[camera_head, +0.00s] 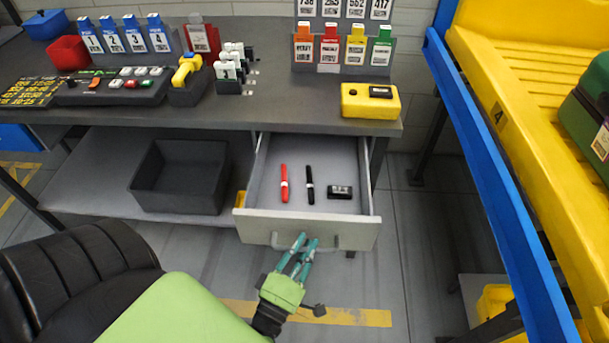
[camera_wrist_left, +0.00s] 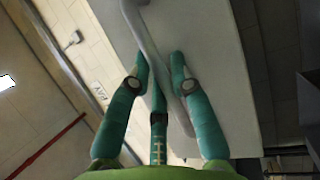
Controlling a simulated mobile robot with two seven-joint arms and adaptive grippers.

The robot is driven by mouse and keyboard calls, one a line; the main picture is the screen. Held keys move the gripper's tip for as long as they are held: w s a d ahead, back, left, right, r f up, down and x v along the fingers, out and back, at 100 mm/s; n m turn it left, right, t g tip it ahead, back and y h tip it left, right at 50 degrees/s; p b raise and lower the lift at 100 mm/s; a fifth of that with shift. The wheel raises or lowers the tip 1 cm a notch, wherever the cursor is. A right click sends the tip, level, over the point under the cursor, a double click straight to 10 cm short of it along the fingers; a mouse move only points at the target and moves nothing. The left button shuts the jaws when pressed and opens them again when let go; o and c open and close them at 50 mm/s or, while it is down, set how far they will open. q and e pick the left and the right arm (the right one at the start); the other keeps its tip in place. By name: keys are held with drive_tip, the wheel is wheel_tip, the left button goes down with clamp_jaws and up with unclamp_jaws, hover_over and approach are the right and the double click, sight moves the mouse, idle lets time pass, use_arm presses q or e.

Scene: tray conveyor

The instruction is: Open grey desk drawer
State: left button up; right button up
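The grey desk drawer (camera_head: 253,228) stands pulled out under the right part of the desk. In the left wrist view the fingertips (camera_wrist_left: 160,62) are spaced apart, with the curved handle (camera_wrist_left: 148,42) running between the fingers close to the drawer front (camera_wrist_left: 208,62). I cannot tell whether they grip it. My right gripper is not in view.
A dark open bin (camera_head: 180,205) sits on the shelf left of the drawer. A yellow box (camera_head: 369,101) stands on the desk above it. A blue-edged conveyor (camera_head: 500,200) with yellow trays runs along the right. A black chair back (camera_head: 75,275) is at lower left.

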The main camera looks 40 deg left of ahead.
use_arm(q)
drive_tip(key=shift+o, duration=0.6)
drive_tip(key=v, duration=1.2)
